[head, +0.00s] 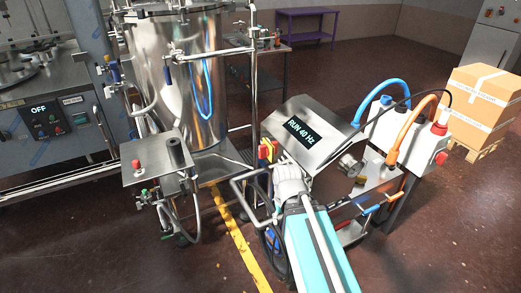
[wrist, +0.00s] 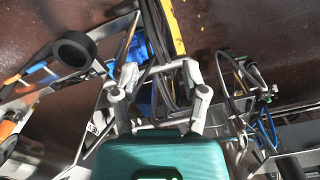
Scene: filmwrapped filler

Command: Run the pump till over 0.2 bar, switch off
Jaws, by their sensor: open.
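A tilted steel control box (head: 328,152) stands right of the tank in the head view. Its dark display (head: 301,131) reads "RUN 40 Hz". A red and yellow switch (head: 267,149) sits at the left of the box, close to my arm's end. Blue parts, perhaps the pump motor, show low behind my arm and between my fingers in the wrist view (wrist: 144,92). My gripper (wrist: 160,72) is open and empty, its two grey fingers apart; in the head view it is hard to separate from grey tubing. I cannot make out a pressure gauge or reading.
A steel tank (head: 180,75) stands behind at left. A machine panel (head: 45,115) at far left reads "OFF". A white unit with blue and orange cables (head: 388,150) stands at right, before stacked cartons (head: 482,105). Black cables (wrist: 158,45) run close beyond my fingers. Floor is clear at lower right.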

